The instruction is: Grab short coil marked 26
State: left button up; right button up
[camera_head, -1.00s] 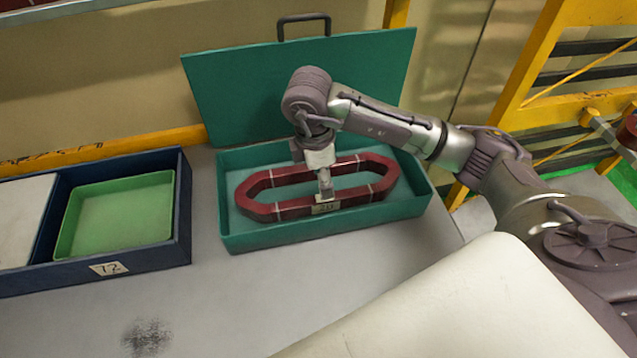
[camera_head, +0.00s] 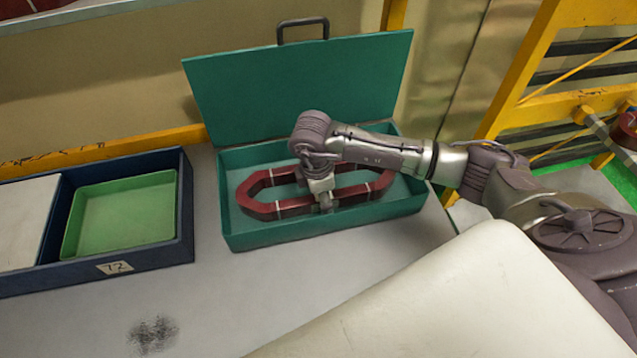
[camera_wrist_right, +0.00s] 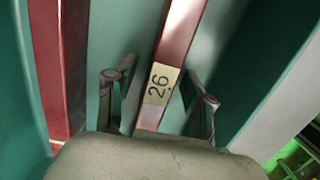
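The red short coil (camera_head: 280,207) lies in the open green case (camera_head: 240,234), a long ring with pointed ends. In the right wrist view its near side bar (camera_wrist_right: 178,45) carries a cream label reading 26 (camera_wrist_right: 160,86). My right gripper (camera_head: 325,203) is low over the coil's near bar and hides the label in the head view. In the right wrist view the right gripper's fingers (camera_wrist_right: 158,90) stand apart on either side of the labelled bar, with gaps to it. My left gripper is not in view.
The case's green lid (camera_head: 250,95) stands open behind it. A blue box (camera_head: 185,220) labelled 72 holds a green tray (camera_head: 122,215) on the left. The grey table (camera_head: 225,300) in front is clear. A yellow frame (camera_head: 500,105) stands at the right.

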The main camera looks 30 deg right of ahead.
grip_shut()
jog(key=shift+w+r, duration=0.1)
jog(key=shift+w, duration=0.05)
